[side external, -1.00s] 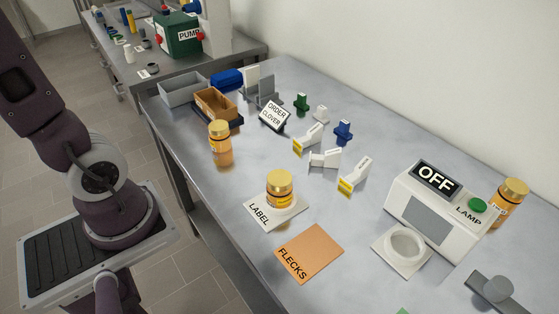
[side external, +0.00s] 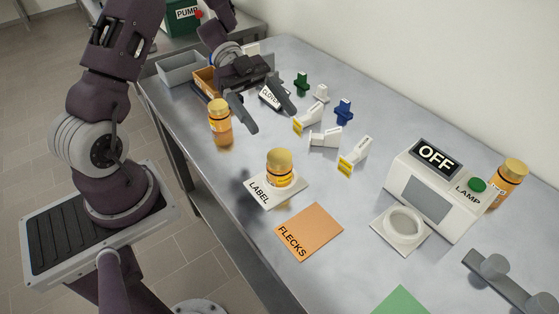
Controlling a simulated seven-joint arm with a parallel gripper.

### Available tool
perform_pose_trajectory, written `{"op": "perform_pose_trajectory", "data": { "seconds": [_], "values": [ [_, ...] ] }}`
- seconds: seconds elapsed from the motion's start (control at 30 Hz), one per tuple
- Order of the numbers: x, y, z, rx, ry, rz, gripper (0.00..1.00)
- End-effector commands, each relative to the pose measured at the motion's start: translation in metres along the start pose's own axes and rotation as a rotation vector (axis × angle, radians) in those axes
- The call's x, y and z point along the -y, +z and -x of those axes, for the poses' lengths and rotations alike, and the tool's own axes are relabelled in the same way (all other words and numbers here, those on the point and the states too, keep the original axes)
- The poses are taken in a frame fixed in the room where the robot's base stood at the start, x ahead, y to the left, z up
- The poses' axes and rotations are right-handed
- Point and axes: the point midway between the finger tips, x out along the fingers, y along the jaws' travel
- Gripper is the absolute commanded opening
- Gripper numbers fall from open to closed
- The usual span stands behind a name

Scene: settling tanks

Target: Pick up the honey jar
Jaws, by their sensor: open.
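Three amber honey jars with gold lids show in the side view. One jar (side external: 220,118) stands upright near the left table edge, one jar (side external: 280,169) stands on the white LABEL pad (side external: 262,196), and one jar (side external: 508,184) stands at the far right behind the lamp box. My gripper (side external: 271,121) is open and empty, its fingers pointing down and spread apart. It is above the table, right of the left jar and behind the LABEL jar, touching neither as far as I can tell.
Several small white and yellow holders (side external: 324,138) and coloured plugs (side external: 343,111) stand right of my gripper. An orange FLECKS card (side external: 310,232) lies in front. The OFF lamp box (side external: 435,190) and a white ring stand (side external: 401,230) are at right. A grey bin (side external: 182,70) is at back left.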

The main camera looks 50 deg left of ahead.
Motion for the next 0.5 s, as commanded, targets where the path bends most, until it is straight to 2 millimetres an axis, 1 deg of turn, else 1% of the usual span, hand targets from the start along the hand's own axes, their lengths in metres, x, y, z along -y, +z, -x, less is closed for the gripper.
{"op": "perform_pose_trajectory", "data": {
  "seconds": [0.03,0.1,0.2,0.3,0.37,0.5],
  "values": [
    [-0.001,0.021,-0.009,-0.004,0.002,0.008,0.75],
    [-0.001,0.045,-0.019,-0.003,0.002,0.005,0.75],
    [0.000,0.071,-0.030,-0.002,0.001,0.002,0.75],
    [0.001,0.082,-0.038,-0.001,-0.001,-0.001,0.75],
    [0.000,0.083,-0.045,-0.001,0.001,-0.002,0.75],
    [0.001,0.084,-0.067,-0.001,0.002,-0.002,0.75]
  ]
}}
